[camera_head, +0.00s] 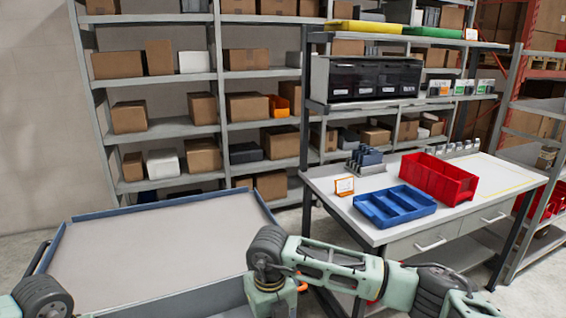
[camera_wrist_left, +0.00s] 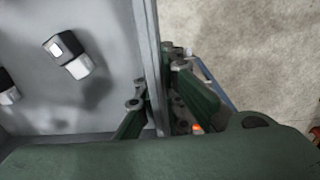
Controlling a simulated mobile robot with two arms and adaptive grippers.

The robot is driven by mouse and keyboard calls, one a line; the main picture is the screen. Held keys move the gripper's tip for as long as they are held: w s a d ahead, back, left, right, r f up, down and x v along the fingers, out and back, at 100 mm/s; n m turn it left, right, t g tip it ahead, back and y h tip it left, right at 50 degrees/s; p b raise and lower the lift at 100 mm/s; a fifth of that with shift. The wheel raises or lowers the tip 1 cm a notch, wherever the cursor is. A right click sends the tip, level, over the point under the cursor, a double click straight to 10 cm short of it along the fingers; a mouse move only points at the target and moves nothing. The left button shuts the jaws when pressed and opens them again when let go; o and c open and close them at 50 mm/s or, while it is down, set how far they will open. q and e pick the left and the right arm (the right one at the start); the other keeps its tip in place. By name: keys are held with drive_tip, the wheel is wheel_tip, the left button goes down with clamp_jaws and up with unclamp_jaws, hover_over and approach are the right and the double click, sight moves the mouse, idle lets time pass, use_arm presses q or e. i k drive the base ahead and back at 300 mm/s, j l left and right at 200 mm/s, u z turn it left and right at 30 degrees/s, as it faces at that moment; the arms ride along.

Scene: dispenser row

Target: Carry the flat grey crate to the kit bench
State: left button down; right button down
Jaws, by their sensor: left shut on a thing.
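The flat grey crate (camera_wrist_left: 147,50) fills the left of the left wrist view. Small black-and-white items (camera_wrist_left: 69,54) lie on its floor. My left gripper (camera_wrist_left: 157,90) is shut on the crate's side wall, one finger inside and one outside. The kit bench (camera_head: 484,196) stands at the right in the head view. The crate is not in the head view, and neither are my gripper fingers. My right forearm crosses the bottom of that view, and its gripper is below the frame.
On the bench are a blue divided tray (camera_head: 396,206), a red bin (camera_head: 437,178), an orange-framed card (camera_head: 344,186) and a yellow-outlined area. A blue-rimmed cart (camera_head: 150,250) at the left has a bare top. Shelves with boxes (camera_head: 247,105) stand behind.

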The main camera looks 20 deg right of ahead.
sight(480, 175)
drive_tip(key=l, duration=0.75)
drive_tip(key=l+z, duration=0.15)
drive_tip(key=l, duration=1.35)
drive_tip(key=l+z, duration=0.1)
drive_tip(key=l, duration=0.7)
drive_tip(key=i+l+z, duration=0.1)
drive_tip(key=l, duration=0.6)
drive_tip(key=i+l, duration=0.15)
drive_tip(key=l, duration=0.6)
drive_tip(key=l+z, duration=0.15)
drive_tip(key=l, duration=0.6)
drive_tip(key=i+l, duration=0.2)
drive_tip(key=l, duration=0.55)
drive_tip(key=i+l, duration=0.55)
drive_tip(key=i, duration=1)
drive_tip(key=l+z, duration=0.05)
drive_tip(key=l, duration=0.05)
